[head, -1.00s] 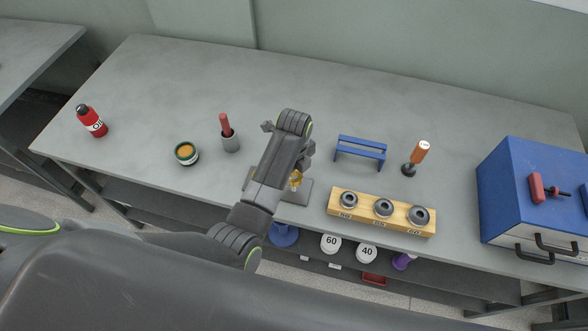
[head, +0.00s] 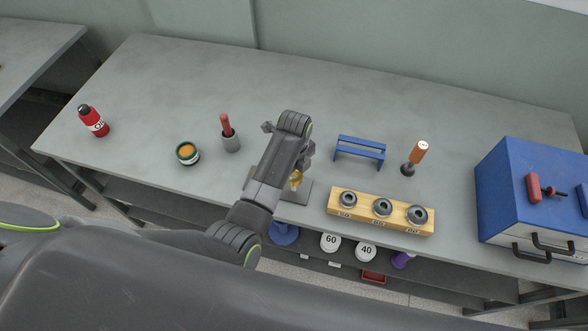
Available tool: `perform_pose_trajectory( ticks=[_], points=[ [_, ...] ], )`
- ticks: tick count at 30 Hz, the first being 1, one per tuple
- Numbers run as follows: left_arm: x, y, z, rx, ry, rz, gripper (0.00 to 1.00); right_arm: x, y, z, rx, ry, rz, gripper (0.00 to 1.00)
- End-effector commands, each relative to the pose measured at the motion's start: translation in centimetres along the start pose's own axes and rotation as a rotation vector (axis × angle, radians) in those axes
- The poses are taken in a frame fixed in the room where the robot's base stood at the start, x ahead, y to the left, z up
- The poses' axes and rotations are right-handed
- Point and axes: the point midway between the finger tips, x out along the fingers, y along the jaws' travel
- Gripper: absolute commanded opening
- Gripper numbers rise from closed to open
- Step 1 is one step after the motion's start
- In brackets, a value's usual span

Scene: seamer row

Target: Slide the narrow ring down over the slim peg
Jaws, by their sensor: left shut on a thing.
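My left gripper (head: 297,170) is over the front middle of the bench in the head view. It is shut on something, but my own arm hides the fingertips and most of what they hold. A small yellow piece (head: 296,181) shows beside the arm, just above a flat grey base plate (head: 303,193). I cannot tell whether this piece is the narrow ring or part of the slim peg. How ring and peg sit to each other is hidden. My right gripper is not in view.
A wooden block (head: 338,209) with three dark rings stands right of the plate. A blue box (head: 530,205) is far right.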

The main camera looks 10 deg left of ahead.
Motion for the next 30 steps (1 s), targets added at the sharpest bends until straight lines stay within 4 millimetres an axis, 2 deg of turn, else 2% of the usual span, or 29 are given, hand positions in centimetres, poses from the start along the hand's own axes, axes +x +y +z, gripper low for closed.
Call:
perform_pose_trajectory(
  ticks=[4, 30],
  points=[
    [-0.08, 0.01, 0.00, 0.000, 0.000, 0.000, 0.18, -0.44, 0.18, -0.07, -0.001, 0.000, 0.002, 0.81],
    [0.35, -0.01, 0.00, 0.000, 0.000, 0.000, 0.18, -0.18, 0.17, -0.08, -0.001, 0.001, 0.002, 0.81]
  ],
)
